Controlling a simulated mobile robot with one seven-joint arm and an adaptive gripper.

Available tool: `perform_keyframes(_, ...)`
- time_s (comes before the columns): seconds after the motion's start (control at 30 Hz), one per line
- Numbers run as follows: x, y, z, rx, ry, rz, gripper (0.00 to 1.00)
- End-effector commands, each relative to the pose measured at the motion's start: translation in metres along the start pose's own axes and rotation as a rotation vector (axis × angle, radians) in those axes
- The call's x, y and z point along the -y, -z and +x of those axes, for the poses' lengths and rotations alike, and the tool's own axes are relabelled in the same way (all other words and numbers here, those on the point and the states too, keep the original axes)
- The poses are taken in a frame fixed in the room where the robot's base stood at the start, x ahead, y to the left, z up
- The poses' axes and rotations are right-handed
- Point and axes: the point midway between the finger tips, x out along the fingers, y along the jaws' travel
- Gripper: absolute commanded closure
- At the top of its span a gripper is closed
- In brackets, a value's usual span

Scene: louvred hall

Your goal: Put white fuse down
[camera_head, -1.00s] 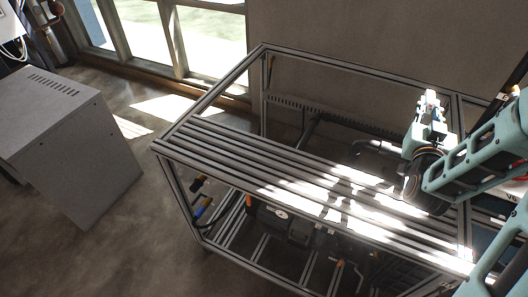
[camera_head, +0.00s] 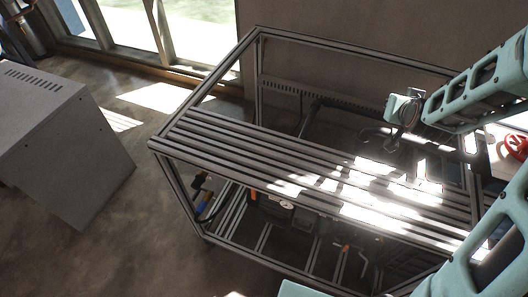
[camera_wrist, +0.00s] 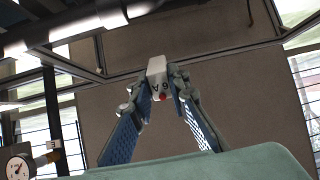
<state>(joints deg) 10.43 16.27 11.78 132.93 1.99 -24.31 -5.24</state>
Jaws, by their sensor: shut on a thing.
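The white fuse (camera_wrist: 157,68) is in the wrist view, a small white block with dark lettering and a red spot at its lower end. My gripper (camera_wrist: 164,88) is shut on it, with the two blue-grey fingers on either side. A plain brown-grey surface lies behind the fuse, with no contact visible. In the head view my wrist is above the right part of a metal frame with a slatted top (camera_head: 232,146). The fuse and fingertips cannot be made out there.
A grey vented cabinet (camera_head: 62,145) stands at left, with open floor between it and the frame. Frame rails surround the slatted top. Strong sunlight glares on its right part. A red handwheel (camera_head: 516,144) is at far right. The wrist view shows a round gauge (camera_wrist: 19,166).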

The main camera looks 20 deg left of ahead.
Motion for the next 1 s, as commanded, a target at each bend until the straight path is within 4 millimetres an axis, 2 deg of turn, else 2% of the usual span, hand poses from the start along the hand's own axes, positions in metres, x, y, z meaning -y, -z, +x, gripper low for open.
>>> perform_keyframes(0.2, 0.002, -0.016, -0.009, 0.163, -0.001, -0.001, 1.0)
perform_keyframes(0.67, 0.0, -0.043, -0.036, 0.424, -0.013, 0.014, 1.0)
perform_keyframes(0.87, 0.0, -0.057, -0.062, 0.579, -0.02, 0.023, 1.0)
perform_keyframes(1.0, 0.0, -0.07, -0.097, 0.725, -0.025, 0.036, 1.0)
